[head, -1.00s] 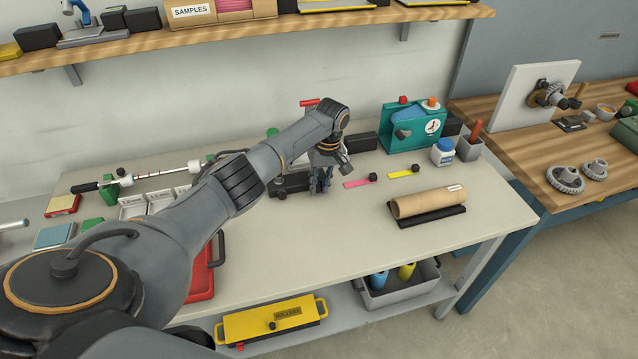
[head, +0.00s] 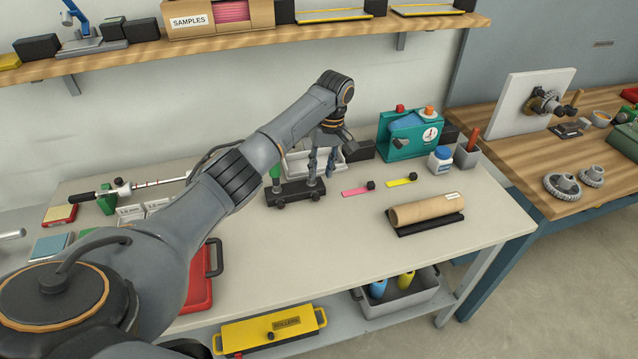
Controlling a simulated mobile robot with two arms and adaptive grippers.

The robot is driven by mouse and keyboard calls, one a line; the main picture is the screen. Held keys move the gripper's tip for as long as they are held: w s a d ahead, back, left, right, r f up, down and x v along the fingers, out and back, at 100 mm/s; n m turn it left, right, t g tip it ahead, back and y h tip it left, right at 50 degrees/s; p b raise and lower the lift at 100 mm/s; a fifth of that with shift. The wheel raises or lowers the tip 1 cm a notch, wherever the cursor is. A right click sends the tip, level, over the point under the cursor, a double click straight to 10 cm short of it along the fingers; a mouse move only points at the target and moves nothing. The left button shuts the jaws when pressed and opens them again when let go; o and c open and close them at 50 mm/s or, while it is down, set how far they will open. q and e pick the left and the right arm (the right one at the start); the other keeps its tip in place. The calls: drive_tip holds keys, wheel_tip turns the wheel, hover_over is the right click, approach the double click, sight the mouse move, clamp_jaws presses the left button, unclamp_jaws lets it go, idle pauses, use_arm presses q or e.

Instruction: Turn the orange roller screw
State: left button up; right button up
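An orange knob (head: 429,111) sits on top of a teal machine (head: 408,147) with a round dial, at the back right of the bench. I take it for the orange roller screw. A red knob (head: 400,108) is to its left on the same machine. My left gripper (head: 321,174) points down, left of the teal machine and clear of it, over the right end of a black block. Its two fingers look apart, with nothing seen between them. My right gripper is not in view.
The black block (head: 288,197) has a green-handled post (head: 275,172). A pink strip (head: 356,190) and a yellow strip (head: 399,183) lie in front of the machine. A cardboard tube (head: 428,208) rests on a black stand.

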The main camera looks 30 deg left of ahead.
use_arm(q)
drive_tip(key=shift+w+d+r, duration=0.1)
drive_tip(key=shift+r, duration=0.7)
drive_tip(key=shift+w+d+r, duration=0.1)
drive_tip(key=shift+r, duration=0.7)
